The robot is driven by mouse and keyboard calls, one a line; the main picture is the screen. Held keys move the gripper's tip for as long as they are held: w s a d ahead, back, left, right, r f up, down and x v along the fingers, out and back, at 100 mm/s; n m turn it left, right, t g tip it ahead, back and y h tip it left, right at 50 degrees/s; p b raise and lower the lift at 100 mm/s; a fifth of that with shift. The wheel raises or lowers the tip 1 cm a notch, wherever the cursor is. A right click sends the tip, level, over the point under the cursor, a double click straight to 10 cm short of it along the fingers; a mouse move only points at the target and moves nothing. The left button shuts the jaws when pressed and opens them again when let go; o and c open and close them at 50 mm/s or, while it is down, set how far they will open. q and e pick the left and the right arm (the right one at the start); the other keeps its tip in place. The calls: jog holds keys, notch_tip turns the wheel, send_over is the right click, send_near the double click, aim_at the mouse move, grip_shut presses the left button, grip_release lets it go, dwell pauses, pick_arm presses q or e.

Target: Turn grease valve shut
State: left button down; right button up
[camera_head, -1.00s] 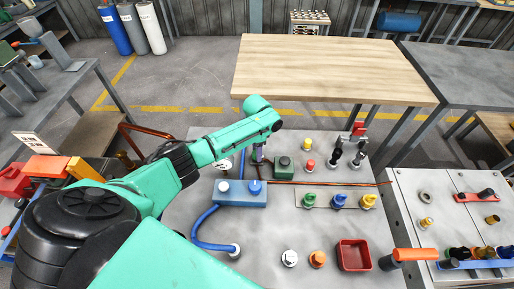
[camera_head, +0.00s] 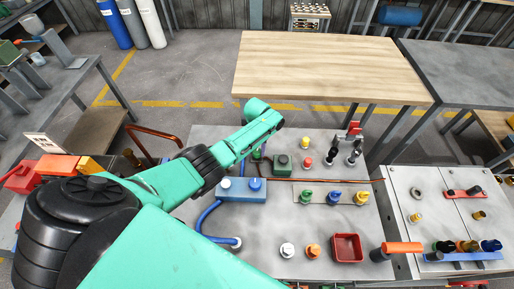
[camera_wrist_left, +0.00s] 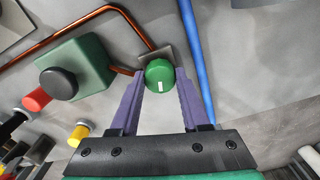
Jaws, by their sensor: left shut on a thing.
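A round green knob (camera_wrist_left: 160,74) with a white mark sits between the two purple fingers of my left gripper (camera_wrist_left: 158,84) in the left wrist view. The gripper is shut on its sides. A small square plate shows behind the knob. In the head view my left gripper (camera_head: 254,156) is low over the panel (camera_head: 265,222), just left of a green box (camera_head: 282,163) and behind a blue box (camera_head: 242,190); my arm hides most of the fingers. I cannot read a label that names the grease valve. My right gripper is not in view.
A blue hose (camera_wrist_left: 196,55) runs close beside the right finger, and a copper pipe (camera_wrist_left: 88,20) passes left of the knob. Green, blue and yellow knobs and a red tray (camera_head: 347,247) stand to the right. A wooden table (camera_head: 330,65) is behind.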

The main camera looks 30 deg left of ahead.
aim_at(257, 150)
pick_arm(q)
jog(key=shift+w+r+n+p, duration=0.15)
jog(key=shift+n+p, duration=0.15)
jog(key=shift+n, duration=1.2)
jog(key=c, duration=0.6)
grip_release()
jog(key=shift+o, duration=1.1)
notch_tip(257, 150, up, 6)
jog(key=shift+p, duration=1.1)
notch_tip(257, 150, up, 8)
jog(key=shift+r+b, duration=0.25)
jog(key=shift+b, duration=0.05)
